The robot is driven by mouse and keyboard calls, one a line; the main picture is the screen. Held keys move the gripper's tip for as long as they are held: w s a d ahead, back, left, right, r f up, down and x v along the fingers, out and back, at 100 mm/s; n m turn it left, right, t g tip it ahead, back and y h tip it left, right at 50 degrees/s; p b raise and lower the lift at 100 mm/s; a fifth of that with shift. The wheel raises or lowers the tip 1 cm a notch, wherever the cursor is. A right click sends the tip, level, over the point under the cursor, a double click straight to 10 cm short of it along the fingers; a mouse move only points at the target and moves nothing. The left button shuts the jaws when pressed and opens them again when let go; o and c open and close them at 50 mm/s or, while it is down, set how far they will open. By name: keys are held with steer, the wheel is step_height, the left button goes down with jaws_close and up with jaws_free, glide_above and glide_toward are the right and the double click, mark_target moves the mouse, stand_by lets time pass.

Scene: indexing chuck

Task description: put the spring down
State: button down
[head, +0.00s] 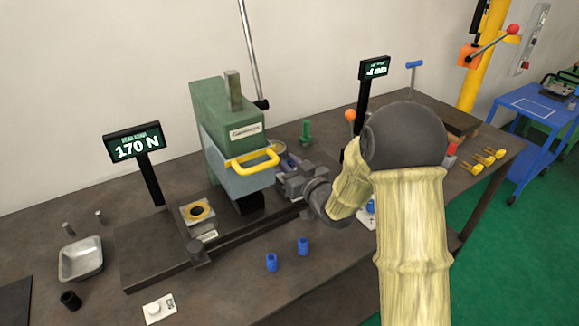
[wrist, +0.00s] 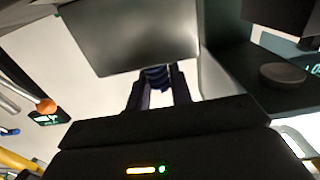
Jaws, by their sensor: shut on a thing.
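My gripper (wrist: 158,92) is shut on a dark blue coiled spring (wrist: 157,76) in the wrist view; the spring's upper part is against or behind a large grey block, and I cannot tell whether they touch. In the head view my gripper (head: 288,168) is beside the green press (head: 222,110), to the right of its yellow handle (head: 252,159). The held spring is mostly hidden there by the gripper. Two small blue pieces (head: 271,262) (head: 303,246) stand on the bench in front of the press.
A display reading 170 N (head: 138,145) stands left. A metal tray (head: 81,258), a black cylinder (head: 70,300) and a white plate with a knob (head: 158,308) lie at the front left. A green piece (head: 306,131) stands behind my gripper. Several yellow pieces (head: 476,166) lie right.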

steer(key=shift+f, duration=0.5)
steer(key=shift+f, duration=0.1)
steer(key=c, duration=1.3)
jaws_free()
steer(key=shift+o, duration=0.2)
steer(key=shift+s+d, duration=0.1)
steer(key=shift+s, duration=0.05)
steer(key=b+v, duration=0.6)
steer(key=v, duration=0.6)
steer(key=shift+s+f, duration=0.25)
steer(key=shift+f, duration=0.2)
